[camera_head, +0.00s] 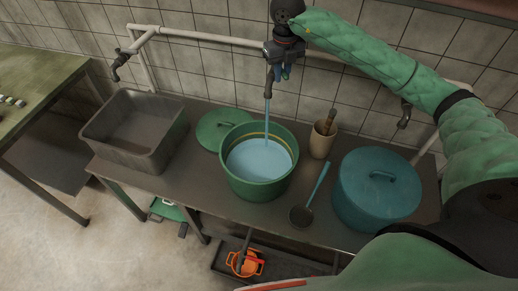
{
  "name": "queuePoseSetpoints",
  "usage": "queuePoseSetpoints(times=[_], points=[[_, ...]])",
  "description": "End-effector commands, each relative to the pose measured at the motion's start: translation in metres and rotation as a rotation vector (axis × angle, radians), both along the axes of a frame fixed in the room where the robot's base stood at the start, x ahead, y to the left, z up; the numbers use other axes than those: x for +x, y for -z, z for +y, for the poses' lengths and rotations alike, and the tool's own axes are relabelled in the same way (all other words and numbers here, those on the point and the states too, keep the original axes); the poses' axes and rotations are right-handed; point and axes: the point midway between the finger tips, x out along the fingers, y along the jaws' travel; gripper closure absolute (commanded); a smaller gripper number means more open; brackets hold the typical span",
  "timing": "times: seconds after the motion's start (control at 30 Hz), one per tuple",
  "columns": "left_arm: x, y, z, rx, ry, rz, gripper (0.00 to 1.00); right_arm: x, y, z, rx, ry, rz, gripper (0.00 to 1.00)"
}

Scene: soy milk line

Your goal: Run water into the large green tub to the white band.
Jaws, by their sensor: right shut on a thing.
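The large green tub (241,186) stands on the bench under the middle tap. A thin stream of water (267,115) runs from the tap spout (268,88) into it. The water (258,163) inside lies below a pale, yellowish band (262,135) that shows on the far inner wall. My right gripper (284,65) is at the tap on the wall pipe, shut on the tap's handle; the handle is mostly hidden by the gripper. My left gripper is not in view.
A grey basin (137,150) is left of the tub and a green lid (218,127) lies behind it. To the right are a beige pot (323,140) with a utensil, a ladle (303,215) and a lidded teal pot (365,200). Other taps (120,66) are on the pipe.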

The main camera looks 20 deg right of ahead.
Motion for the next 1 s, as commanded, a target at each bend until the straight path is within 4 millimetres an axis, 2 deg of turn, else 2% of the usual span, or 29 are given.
queuePoseSetpoints(times=[0.47,0.57,0.8,1.0], points=[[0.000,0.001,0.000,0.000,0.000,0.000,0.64,0.000,0.001,0.000,0.000,-0.003,0.000,0.99],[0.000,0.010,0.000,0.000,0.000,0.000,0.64,0.001,0.004,-0.003,-0.001,-0.042,-0.001,0.99],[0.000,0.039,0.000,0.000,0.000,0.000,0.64,0.005,0.005,-0.016,-0.001,-0.263,-0.004,0.99],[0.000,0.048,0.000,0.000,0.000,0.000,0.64,0.006,0.001,-0.022,0.000,-0.389,-0.002,0.99]])
